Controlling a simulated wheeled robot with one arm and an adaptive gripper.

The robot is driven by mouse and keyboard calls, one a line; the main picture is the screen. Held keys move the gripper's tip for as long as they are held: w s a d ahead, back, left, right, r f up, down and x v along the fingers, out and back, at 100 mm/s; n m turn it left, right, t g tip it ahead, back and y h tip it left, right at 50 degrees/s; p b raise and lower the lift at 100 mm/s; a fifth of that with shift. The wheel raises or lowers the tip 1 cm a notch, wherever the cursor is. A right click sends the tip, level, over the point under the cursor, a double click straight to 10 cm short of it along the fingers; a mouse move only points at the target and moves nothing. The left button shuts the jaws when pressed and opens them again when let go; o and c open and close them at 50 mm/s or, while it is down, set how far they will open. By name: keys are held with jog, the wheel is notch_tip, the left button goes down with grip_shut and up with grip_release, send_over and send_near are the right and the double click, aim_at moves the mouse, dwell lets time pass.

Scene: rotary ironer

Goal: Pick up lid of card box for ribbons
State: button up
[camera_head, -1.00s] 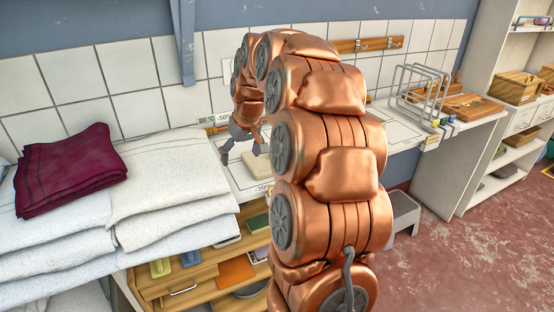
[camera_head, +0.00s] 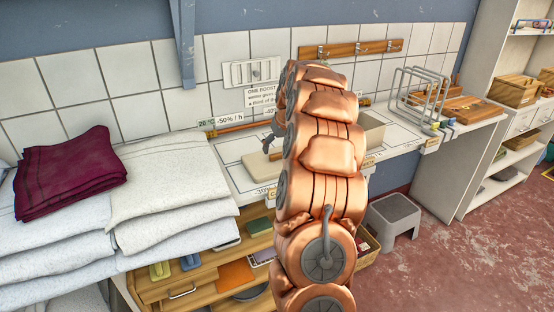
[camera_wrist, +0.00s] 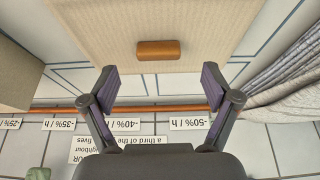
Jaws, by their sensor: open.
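The beige lid (camera_wrist: 100,25) lies flat on the white worktop, with a small orange-brown wooden handle (camera_wrist: 158,50) on its top. In the head view the lid (camera_head: 258,172) shows just left of my arm, which hides part of it. My gripper (camera_wrist: 160,88) is open and empty. In the wrist view the handle appears beyond the fingertips, about centred between them and not touched. In the head view my gripper (camera_head: 271,134) is partly hidden behind my arm. A beige open box (camera_head: 373,132) stands right of my arm; a box side (camera_wrist: 15,70) shows at left in the wrist view.
Folded white linen (camera_head: 170,190) with a dark red cloth (camera_head: 70,170) is stacked left of the lid. A tiled wall with a copper pipe (camera_head: 235,126) runs behind. A wire rack (camera_head: 425,95) stands farther right. Drawers and a grey stool (camera_head: 393,212) are below.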

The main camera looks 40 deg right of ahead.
aim_at(277, 154)
jog(key=shift+p+x, duration=0.6)
jog(key=shift+x, duration=1.6)
jog(key=shift+d, duration=0.15)
jog(key=c, duration=1.3)
jog(key=shift+o, duration=0.2)
jog(key=shift+r, duration=0.2)
